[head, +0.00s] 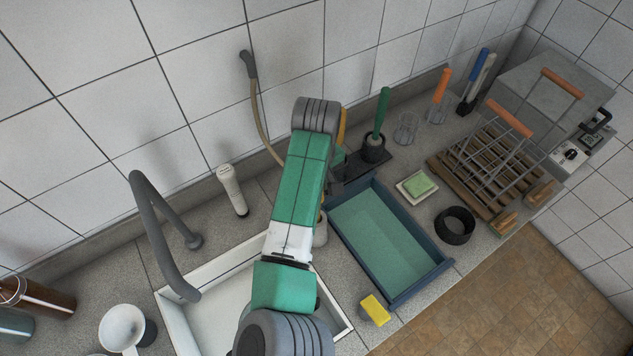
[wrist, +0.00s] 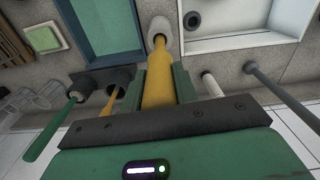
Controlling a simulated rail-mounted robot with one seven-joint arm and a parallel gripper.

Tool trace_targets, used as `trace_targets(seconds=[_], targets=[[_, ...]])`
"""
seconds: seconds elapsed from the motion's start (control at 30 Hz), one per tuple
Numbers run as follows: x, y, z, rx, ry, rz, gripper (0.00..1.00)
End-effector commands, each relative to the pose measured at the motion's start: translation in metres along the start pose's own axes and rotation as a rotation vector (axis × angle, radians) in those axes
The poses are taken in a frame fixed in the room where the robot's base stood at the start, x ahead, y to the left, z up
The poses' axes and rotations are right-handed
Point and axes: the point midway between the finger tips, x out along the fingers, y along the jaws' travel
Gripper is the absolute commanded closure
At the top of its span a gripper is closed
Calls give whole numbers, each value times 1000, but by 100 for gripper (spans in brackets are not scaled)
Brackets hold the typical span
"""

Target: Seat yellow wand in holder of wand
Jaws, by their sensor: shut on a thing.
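The yellow wand (wrist: 159,85) is between the green fingers of my gripper (wrist: 160,88), which is shut on it. The wand runs away from the palm and narrows toward a pale, rounded, cup-like piece (wrist: 162,35). I cannot tell whether that piece is the holder or the wand's own end, nor whether the wand is inside it. A pale piece beside my arm in the head view (head: 321,230) stands between sink and blue tray. My gripper is mostly hidden behind my arm there. A yellow length (head: 342,124) shows past the arm; I cannot tell which stick it is.
A green-handled brush (head: 381,112) stands in a dark cup (head: 373,150). A thin orange-yellow stick (wrist: 112,103) is near it in the wrist view. The blue tray (head: 437,268), white sink (head: 178,322), grey faucet (head: 152,225) and white cylinder (head: 232,188) surround the arm.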

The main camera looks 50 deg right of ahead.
Motion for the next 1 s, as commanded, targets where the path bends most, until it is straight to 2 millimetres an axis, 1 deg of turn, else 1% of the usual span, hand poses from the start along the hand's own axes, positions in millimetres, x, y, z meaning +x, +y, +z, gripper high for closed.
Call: trace_targets(seconds=[1.0], targets=[[26,0,0,0,0,0,100]])
